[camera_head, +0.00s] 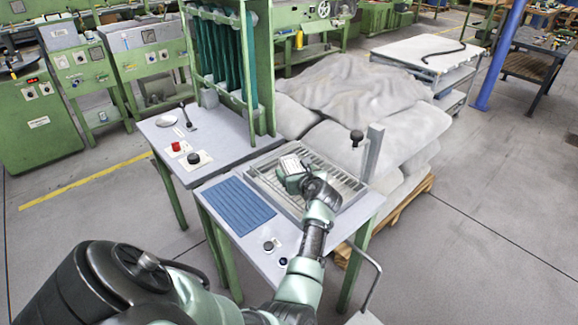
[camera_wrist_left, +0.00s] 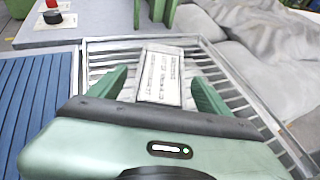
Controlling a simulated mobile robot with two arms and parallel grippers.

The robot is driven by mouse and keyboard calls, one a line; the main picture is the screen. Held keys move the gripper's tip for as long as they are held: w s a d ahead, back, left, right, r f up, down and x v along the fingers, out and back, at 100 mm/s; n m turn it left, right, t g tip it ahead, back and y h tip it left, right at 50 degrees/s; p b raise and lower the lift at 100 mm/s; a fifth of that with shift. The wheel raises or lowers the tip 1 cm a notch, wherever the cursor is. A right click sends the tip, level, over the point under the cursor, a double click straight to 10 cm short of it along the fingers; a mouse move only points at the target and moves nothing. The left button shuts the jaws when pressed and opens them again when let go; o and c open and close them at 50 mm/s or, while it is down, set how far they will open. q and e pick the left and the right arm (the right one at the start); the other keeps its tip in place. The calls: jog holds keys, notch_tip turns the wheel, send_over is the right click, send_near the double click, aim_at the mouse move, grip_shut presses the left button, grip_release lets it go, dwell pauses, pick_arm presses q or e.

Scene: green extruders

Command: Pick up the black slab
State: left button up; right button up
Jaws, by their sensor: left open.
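No plainly black slab shows. A pale grey-white slab with dark printed lettering (camera_wrist_left: 161,75) lies on a slatted metal tray (camera_wrist_left: 97,46), between the fingers of my left gripper (camera_wrist_left: 160,82) in the left wrist view. The gripper is open, with one green finger on each side of the slab. I cannot tell whether the fingers touch it. In the head view, my left gripper (camera_head: 294,176) is over the tray (camera_head: 345,193) and hides part of the slab. My right gripper is not in view.
A blue ribbed mat (camera_head: 238,205) lies left of the tray. A metal post (camera_head: 373,150) and a black knob (camera_head: 357,136) rise at its back right. A green frame (camera_head: 250,75) stands behind. Filled grey sacks (camera_head: 400,140) are stacked to the right.

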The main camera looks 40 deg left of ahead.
pick_arm(q)
jog(key=shift+w+a+f, duration=0.15)
jog(key=shift+a+f, duration=0.05)
jog(key=shift+a, duration=0.05)
jog(key=shift+d+r, duration=0.2)
jog(key=shift+r, duration=0.05)
jog(key=shift+d+r, duration=0.15)
jog(key=shift+c, duration=0.9)
grip_shut()
